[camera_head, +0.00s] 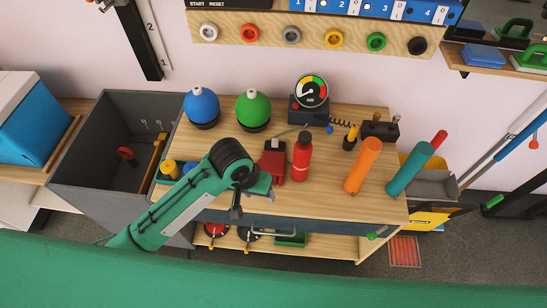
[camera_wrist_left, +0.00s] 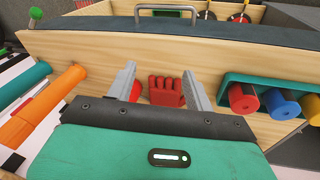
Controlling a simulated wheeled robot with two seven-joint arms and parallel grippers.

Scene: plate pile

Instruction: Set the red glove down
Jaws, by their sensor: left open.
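The red glove (camera_head: 273,161) lies on the wooden top of the workbench (camera_head: 325,197), just left of a red bottle (camera_head: 301,160). In the left wrist view the glove (camera_wrist_left: 166,92) lies on the wood, fingers toward the top of the picture. My left gripper (camera_wrist_left: 159,72) is open, with one grey finger on each side of the glove and a gap showing between. In the head view my left gripper (camera_head: 262,191) is at the glove's near end, partly hidden by my wrist. My right gripper is in neither view.
Blue (camera_head: 201,107) and green (camera_head: 253,110) round containers and a gauge (camera_head: 311,91) stand behind the glove. Orange (camera_head: 363,165) and teal (camera_head: 410,168) cylinders lie to the right. A grey bin (camera_head: 85,165) is at left. Bare wood lies between bottle and orange cylinder.

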